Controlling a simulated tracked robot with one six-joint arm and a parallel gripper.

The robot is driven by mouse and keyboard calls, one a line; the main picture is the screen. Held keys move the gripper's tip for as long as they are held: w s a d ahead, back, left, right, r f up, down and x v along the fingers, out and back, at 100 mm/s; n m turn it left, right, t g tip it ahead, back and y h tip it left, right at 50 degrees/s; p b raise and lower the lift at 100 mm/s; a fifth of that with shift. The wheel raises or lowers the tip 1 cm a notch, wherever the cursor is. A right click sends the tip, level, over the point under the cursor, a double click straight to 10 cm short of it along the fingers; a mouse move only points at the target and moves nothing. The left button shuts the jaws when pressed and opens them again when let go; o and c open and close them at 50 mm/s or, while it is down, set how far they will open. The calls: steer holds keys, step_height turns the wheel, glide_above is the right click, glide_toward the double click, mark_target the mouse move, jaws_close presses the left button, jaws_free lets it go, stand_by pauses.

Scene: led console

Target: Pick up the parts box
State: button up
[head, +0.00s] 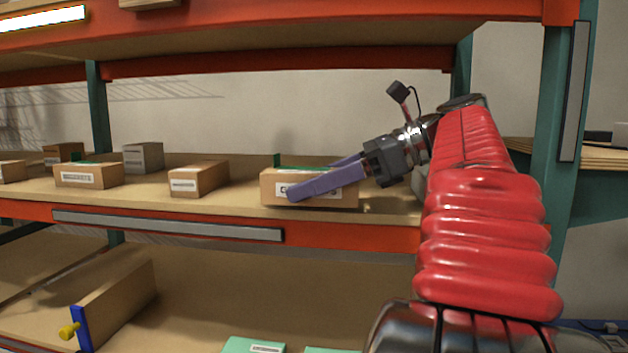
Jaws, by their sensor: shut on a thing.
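A brown cardboard box with a white label and a green strip (335,200) is on the middle shelf, right of centre in the head view. I take it to be the parts box. My gripper (318,177) is shut on it, with one purple finger across its front face and the other behind it. The near finger hides part of the label. The box appears at shelf level; I cannot tell whether its underside touches the shelf.
Other boxes stand left on the same shelf: a labelled box (199,179), a green-topped box (88,175) and a grey box (143,157). The orange shelf edge (345,236) runs in front, and an orange beam (280,62) above. A teal upright (552,130) stands right.

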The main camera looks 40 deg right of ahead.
steer(key=s+a, duration=0.7)
steer(key=a, duration=0.2)
steer(key=shift+a, duration=0.25)
steer(key=shift+s, duration=0.25)
